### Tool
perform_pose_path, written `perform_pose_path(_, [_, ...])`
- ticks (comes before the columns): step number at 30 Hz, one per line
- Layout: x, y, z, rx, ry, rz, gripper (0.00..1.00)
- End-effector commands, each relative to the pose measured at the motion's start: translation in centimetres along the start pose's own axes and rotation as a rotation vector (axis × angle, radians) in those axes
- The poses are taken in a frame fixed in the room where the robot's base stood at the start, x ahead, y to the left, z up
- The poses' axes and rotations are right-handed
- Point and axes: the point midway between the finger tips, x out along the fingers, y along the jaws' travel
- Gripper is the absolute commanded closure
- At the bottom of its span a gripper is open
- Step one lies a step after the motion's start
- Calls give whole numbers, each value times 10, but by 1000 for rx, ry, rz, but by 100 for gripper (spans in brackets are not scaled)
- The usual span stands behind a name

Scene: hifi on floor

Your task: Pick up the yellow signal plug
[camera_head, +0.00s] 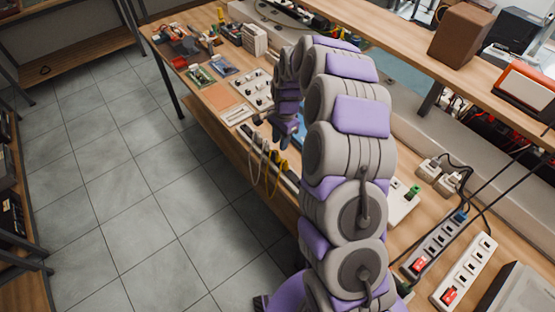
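A yellow cable (269,181) hangs in a loop over the front edge of the workbench (224,131), beside a pale cable (252,158). Its upper end lies just below my gripper; the plug itself is too small to make out clearly. My gripper (281,141) is at the far end of my purple and grey arm, low over the bench near its front edge. The fingers are small and partly hidden, so I cannot tell whether they are open or touch the cable.
Circuit boards (202,76) and a white panel with knobs (258,91) lie farther along the bench. Power strips (464,271) with red switches lie at the right. A raised shelf (414,50) holds a brown speaker (461,35). The tiled floor (130,190) at left is clear.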

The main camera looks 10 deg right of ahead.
Motion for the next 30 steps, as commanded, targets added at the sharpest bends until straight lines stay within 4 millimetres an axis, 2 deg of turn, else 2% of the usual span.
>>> perform_pose_path(1, [10,0,0,0,-1,2,68])
perform_pose_path(3, [16,1,1,0,-1,2,68])
perform_pose_path(10, [31,2,3,-2,-2,3,68])
perform_pose_path(18, [68,5,6,-1,-3,5,68])
perform_pose_path(26, [70,4,6,-1,-1,3,68])
perform_pose_path(30, [70,4,6,-1,-1,2,82])
